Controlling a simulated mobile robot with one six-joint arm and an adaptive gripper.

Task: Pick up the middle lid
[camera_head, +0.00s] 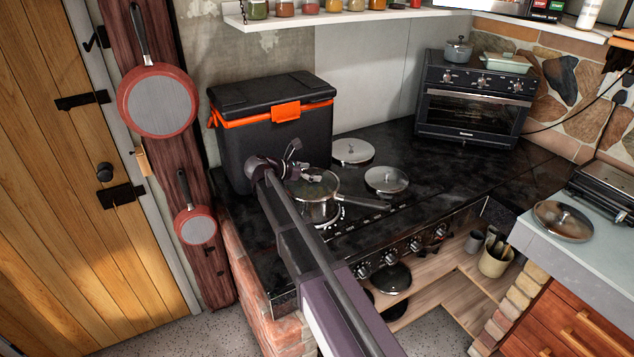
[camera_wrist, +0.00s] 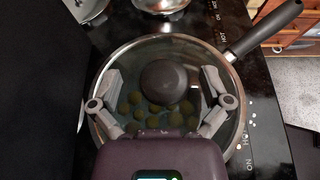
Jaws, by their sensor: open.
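A glass lid with a dark round knob sits on a pan (camera_head: 320,211) on the black stove top; in the wrist view the lid (camera_wrist: 150,48) fills the middle, with several round green things showing through it. The pan's dark handle (camera_wrist: 265,27) points to the upper right. My gripper (camera_wrist: 163,82) is open above the lid, one finger on each side of the knob and apart from it. In the head view my gripper (camera_head: 300,163) hides part of this lid. Two other lids, one behind (camera_head: 352,150) and one to the right (camera_head: 387,179), are on the stove. I cannot tell if the fingers touch the glass.
A black cooler box (camera_head: 265,150) with an orange latch stands close behind and left of my gripper. A toaster oven (camera_head: 473,105) stands at the back right. Another glass lid (camera_head: 563,221) lies on the right counter. The stove top right of the lids is clear.

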